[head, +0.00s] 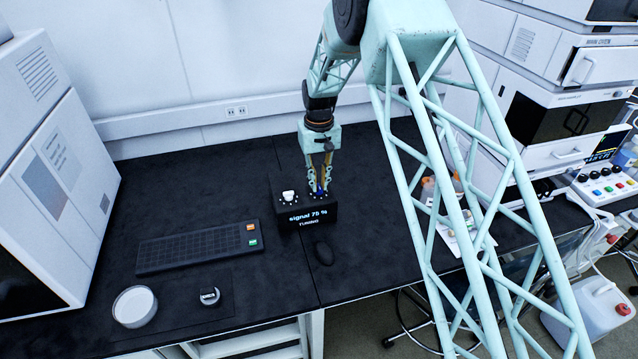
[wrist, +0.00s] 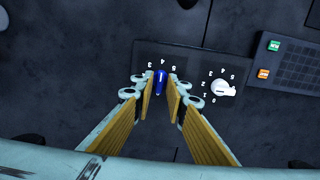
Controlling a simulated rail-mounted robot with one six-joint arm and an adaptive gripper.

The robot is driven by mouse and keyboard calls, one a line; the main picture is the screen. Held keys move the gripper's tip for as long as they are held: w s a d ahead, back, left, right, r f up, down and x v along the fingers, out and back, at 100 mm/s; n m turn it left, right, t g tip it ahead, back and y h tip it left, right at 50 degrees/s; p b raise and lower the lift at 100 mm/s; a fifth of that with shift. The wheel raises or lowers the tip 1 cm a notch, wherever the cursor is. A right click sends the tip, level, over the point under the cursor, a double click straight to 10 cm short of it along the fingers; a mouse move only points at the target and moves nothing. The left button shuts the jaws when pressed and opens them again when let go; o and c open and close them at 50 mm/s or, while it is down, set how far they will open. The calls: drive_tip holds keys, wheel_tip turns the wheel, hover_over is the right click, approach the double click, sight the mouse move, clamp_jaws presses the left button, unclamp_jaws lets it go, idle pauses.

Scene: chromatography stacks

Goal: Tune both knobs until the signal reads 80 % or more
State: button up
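In the wrist view the blue knob (wrist: 160,82) sits upright between the narrow fingertips (wrist: 161,86). The white knob (wrist: 223,87) is free, with its numbered scale around it. Contact on both sides of the blue knob is hard to see.
A round white dish (head: 134,306) is at front left. Instrument stacks (head: 55,170) flank the bench. Bare bench lies behind the keyboard.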

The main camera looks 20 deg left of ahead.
sight(319, 186)
drive_tip(key=shift+o, duration=0.7)
drive_tip(key=shift+r, duration=0.15)
wheel_tip(319, 186, up, 12)
idle(0.4)
idle(0.5)
